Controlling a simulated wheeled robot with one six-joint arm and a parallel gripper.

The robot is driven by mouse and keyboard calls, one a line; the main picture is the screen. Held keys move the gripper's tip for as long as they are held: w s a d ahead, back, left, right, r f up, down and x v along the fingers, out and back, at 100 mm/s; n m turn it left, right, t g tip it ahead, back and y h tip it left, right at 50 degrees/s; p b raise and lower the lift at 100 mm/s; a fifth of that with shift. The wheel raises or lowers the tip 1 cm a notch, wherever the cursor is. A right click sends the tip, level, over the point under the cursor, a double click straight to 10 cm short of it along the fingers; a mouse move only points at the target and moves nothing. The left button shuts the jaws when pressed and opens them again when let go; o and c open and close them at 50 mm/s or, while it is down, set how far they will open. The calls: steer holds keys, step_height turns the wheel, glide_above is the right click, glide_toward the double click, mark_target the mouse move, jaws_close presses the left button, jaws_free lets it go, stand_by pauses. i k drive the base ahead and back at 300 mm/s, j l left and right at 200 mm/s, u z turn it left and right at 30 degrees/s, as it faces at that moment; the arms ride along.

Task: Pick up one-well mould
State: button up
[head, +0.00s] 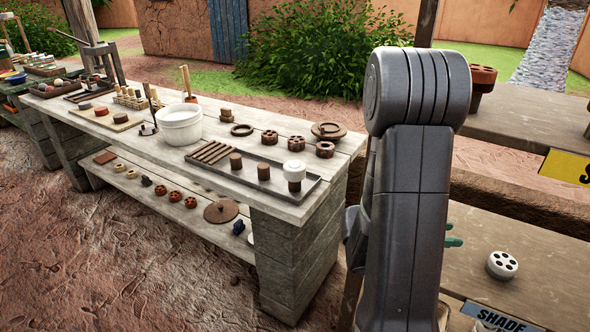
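Several small round brown moulds with holes stand on the right part of the long wooden bench (220,142). A flat brown ring (242,130) with one wide opening lies there. Next to it are a mould with several wells (269,137), another (297,143) and another (324,149). I cannot tell for sure which one is the one-well mould. My arm stands large in the right foreground and hides part of what is behind it. My gripper is not in view.
A white tub (180,125) stands mid-bench. A dark tray (255,178) holds sticks and cylinders at the front edge. A lower shelf (150,200) bears small discs. At right, another table (540,265) holds a white disc with holes (502,265). Bare ground lies before the bench.

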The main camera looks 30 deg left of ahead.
mark_target(294, 171)
steer(key=k+u, duration=0.25)
steer(key=k+j+u, duration=0.25)
steer(key=i+l+u, duration=0.1)
steer(key=u, duration=0.4)
steer(key=i+l+u, duration=0.15)
steer(key=u, duration=0.3)
steer(key=i+l+u, duration=0.15)
steer(key=u, duration=0.35)
steer(key=i+l, duration=0.15)
steer(key=l, duration=0.2)
steer(key=i+l, duration=0.2)
steer(key=l, duration=0.1)
